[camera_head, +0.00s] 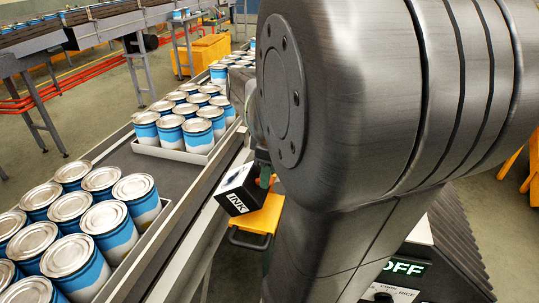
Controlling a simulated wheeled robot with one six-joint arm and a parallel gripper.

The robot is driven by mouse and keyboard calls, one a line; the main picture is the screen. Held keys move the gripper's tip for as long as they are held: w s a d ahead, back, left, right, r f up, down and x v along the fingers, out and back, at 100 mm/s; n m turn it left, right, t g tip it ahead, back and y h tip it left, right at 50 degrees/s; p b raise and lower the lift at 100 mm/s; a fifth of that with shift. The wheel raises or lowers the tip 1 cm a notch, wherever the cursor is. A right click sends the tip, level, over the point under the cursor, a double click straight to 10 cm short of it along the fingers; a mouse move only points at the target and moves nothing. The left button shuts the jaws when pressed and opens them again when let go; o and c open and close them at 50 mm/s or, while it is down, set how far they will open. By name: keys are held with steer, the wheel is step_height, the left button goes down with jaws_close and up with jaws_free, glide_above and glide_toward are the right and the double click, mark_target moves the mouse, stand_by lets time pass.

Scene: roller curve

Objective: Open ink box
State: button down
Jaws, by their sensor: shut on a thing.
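The ink box (236,201) is a small black and white box with "INK" in white letters on its dark front face. It sits tilted in the picture beside the conveyor's edge, left of my arm. My gripper (265,173) is mostly hidden behind my large dark arm link. The small part that shows is at the right side of the ink box, touching it, and is shut on it. The exact grip and the box's right side are hidden.
A yellow part with a black handle (258,226) is just below the ink box. The conveyor (178,180) on the left carries trays of blue and white cans (98,228). An "OFF" sign (405,267) is at lower right. Another conveyor (100,30) stands behind.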

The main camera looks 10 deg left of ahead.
steer(key=c, duration=1)
jaws_free()
steer(key=shift+d, duration=0.1)
steer(key=shift+c, duration=0.2)
step_height(320, 180, up, 14)
steer(key=d, duration=0.1)
steer(key=shift+d, duration=0.35)
steer(key=shift+f, duration=0.15)
